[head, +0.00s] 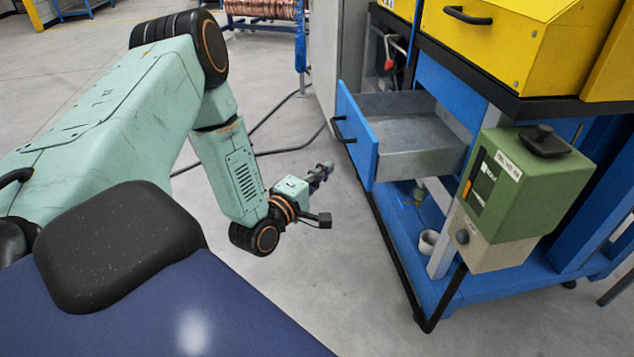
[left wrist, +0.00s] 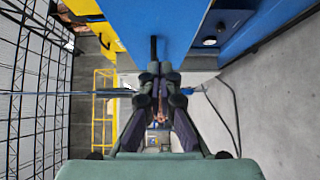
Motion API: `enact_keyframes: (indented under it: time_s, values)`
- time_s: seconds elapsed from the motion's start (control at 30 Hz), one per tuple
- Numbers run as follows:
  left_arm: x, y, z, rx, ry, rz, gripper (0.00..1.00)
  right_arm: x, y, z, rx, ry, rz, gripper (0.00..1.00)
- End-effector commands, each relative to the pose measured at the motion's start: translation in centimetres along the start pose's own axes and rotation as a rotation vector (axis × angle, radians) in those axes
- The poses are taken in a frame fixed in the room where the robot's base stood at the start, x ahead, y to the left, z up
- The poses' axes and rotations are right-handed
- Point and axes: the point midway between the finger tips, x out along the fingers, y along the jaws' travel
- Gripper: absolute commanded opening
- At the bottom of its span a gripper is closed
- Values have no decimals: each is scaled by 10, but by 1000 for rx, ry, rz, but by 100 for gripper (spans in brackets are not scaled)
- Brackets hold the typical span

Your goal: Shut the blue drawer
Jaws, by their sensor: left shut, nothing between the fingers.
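The blue drawer (head: 357,132) is pulled out of the blue workstation, with its empty grey metal tray showing behind the front panel. A black handle (head: 340,130) is on the outer face of the front. My left gripper (head: 326,170) is shut and empty, to the left of the drawer front and a little lower in the picture, with a gap between them. In the left wrist view my left gripper's fingers (left wrist: 160,72) are together, with a blue panel (left wrist: 180,25) beyond them at the top. My right gripper is out of view.
A green box with a black knob (head: 530,180) is mounted on the near side of the blue workstation frame (head: 490,285). A yellow unit (head: 500,40) stands above the drawer. Cables (head: 285,150) lie on the floor behind my arm. Grey floor beside the drawer front is clear.

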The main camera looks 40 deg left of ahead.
Motion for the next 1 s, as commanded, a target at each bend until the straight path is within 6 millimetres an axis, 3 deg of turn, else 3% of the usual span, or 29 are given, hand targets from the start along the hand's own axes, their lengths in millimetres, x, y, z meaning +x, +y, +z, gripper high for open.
enact_keyframes:
  time_s: [0.23,0.4,1.0]
  values:
    - [49,-1,2,2,-4,4,0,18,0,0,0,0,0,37]
    - [62,-2,20,2,-6,0,0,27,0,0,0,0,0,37]
    - [72,0,30,0,-2,-1,0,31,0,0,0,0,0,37]
